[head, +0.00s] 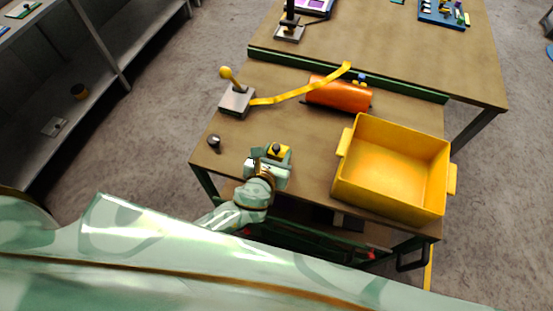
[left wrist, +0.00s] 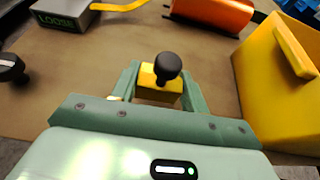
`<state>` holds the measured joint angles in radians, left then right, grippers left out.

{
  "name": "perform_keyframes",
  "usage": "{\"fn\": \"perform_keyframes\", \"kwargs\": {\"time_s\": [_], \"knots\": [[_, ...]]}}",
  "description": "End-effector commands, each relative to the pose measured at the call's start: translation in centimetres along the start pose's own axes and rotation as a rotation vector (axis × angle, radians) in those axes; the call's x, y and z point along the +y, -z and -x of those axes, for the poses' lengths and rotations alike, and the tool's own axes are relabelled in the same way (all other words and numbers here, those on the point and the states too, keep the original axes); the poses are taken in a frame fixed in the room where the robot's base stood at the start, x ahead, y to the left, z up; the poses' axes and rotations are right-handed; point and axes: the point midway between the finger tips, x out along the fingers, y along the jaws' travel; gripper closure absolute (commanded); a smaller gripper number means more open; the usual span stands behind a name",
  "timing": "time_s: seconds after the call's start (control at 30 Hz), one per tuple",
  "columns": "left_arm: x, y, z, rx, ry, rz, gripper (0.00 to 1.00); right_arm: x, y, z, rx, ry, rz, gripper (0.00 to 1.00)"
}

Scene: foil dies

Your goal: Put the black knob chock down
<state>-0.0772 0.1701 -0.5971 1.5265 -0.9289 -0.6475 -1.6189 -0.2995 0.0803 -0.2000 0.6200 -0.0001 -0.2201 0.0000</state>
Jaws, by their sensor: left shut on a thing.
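The black knob chock is a small yellow block (left wrist: 160,92) with a round black knob (left wrist: 168,66) on top. My left gripper (head: 276,153) is shut on it, with one finger on each side of the block in the left wrist view. The chock (head: 283,152) is upright near the front edge of the wooden bench (head: 306,154), left of the yellow bin. I cannot tell whether its underside touches the bench. My right gripper is not in view.
A yellow bin (head: 392,190) stands to the right. A grey lever box (head: 237,101), labelled LOOSE, is at the back left. A dark knobbed piece (head: 214,142) stands left. Bench between is clear.

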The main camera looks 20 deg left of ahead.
Motion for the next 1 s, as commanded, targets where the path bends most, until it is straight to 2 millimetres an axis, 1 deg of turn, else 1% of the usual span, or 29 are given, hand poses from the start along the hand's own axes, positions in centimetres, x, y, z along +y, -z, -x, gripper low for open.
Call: {"fn": "perform_keyframes", "kwargs": {"time_s": [0.1,0.2,0.27,0.5,0.63,0.67,0.7,0.73,1.0], "knots": [[0.4,0.8,-1.2,0.000,-0.002,-0.003,0.79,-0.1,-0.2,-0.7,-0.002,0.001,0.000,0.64],[0.3,2.8,-1.9,0.004,0.000,-0.001,0.79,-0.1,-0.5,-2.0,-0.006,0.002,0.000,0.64],[0.3,3.5,-2.1,0.003,-0.001,-0.001,0.79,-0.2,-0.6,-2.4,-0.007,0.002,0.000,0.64],[0.3,3.3,-2.1,0.000,0.000,-0.001,0.79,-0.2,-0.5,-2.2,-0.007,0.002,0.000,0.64],[0.3,3.7,-2.2,0.001,0.000,-0.001,0.79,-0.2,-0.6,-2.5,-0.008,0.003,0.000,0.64],[0.3,3.6,-2.2,0.001,0.000,-0.001,0.49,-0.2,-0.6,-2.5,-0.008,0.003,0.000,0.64],[0.3,3.6,-2.2,0.001,0.000,-0.001,0.38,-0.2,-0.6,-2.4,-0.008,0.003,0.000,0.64],[0.3,3.6,-2.2,0.001,0.000,-0.001,0.33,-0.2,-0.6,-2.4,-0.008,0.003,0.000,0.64],[0.3,3.5,-2.1,0.001,-0.001,-0.001,0.33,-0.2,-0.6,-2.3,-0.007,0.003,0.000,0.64]]}}
